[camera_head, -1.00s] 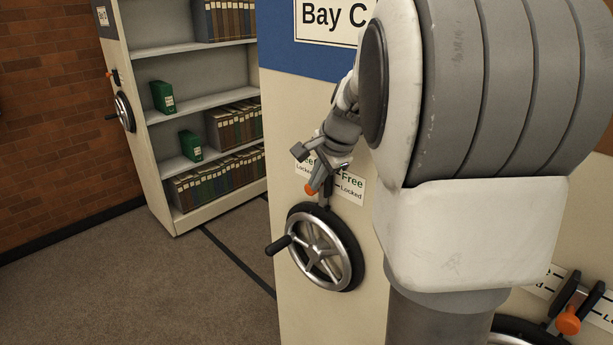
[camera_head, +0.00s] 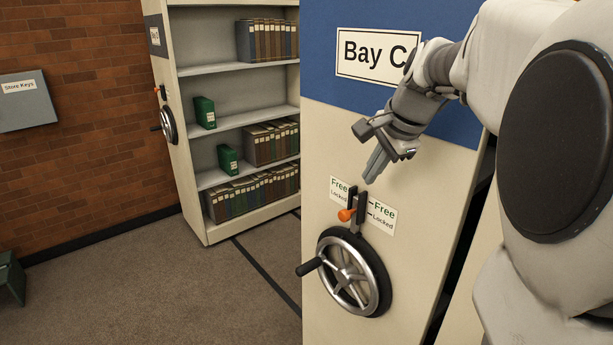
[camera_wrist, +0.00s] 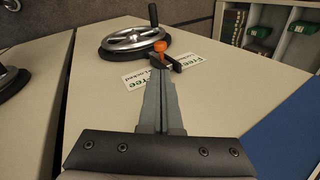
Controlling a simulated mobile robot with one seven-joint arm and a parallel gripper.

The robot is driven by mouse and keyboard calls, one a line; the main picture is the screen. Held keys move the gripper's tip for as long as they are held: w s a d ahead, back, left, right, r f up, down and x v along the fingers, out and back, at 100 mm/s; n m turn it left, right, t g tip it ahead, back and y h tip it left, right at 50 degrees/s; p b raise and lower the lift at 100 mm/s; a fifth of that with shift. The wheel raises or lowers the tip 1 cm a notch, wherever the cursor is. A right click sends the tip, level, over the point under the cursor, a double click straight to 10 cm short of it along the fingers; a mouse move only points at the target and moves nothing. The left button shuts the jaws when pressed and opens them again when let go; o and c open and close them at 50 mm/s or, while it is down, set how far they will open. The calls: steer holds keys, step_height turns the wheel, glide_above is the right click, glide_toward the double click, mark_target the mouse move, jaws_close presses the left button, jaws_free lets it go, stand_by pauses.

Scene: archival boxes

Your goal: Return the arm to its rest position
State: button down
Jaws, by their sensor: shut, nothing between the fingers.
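My gripper (camera_head: 375,172) is shut and empty in the head view. It hangs in front of the Bay C end panel (camera_head: 420,215), above the lock lever, with a visible gap to it. In the wrist view my gripper (camera_wrist: 160,85) points toward the lever and the handwheel. The orange-tipped lever (camera_head: 347,214) sits between the Free and Locked labels; it also shows in the wrist view (camera_wrist: 160,47).
A spoked handwheel (camera_head: 352,272) with a black handle juts from the panel below the lever. An open shelf unit (camera_head: 222,125) with boxes and two green binders stands at the left. A Store Keys cabinet (camera_head: 27,100) hangs on the brick wall.

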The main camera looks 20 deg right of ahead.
steer(key=s+a+f+n, duration=0.3)
steer(key=s+a+n, duration=0.5)
steer(key=s, duration=0.1)
steer(key=s+a+f+n, duration=0.4)
steer(key=s+a+n, duration=0.4)
steer(key=s, duration=0.2)
steer(key=shift+s+a+f+n+h, duration=0.2)
steer(key=shift+a+n+h, duration=0.1)
steer(key=shift+n, duration=0.1)
